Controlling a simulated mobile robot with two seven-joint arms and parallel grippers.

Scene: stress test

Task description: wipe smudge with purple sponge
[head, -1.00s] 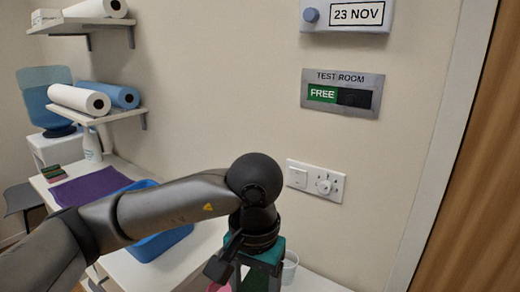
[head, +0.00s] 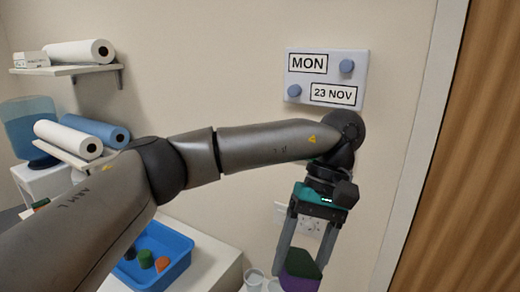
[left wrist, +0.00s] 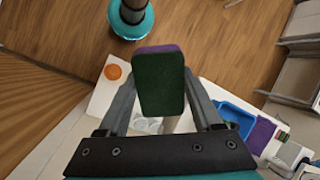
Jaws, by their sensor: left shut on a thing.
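The purple sponge (head: 299,282) has a dark green side and is held between the fingertips of my left gripper (head: 301,265). In the left wrist view the sponge (left wrist: 160,82) sits squarely between both fingers, its green face toward the camera and a purple edge at its far end. It is held in the air in front of the wall, low right in the head view. I cannot make out a smudge in either view; the gripper and arm hide part of the wall and counter. My right gripper is not in view.
A date panel (head: 327,75) with blue knobs hangs on the wall above the gripper. A socket plate (head: 281,212) is partly hidden behind the fingers. A blue tray (head: 182,243) with several small items stands on the white counter (head: 222,270). Cups (head: 254,278) stand below the gripper.

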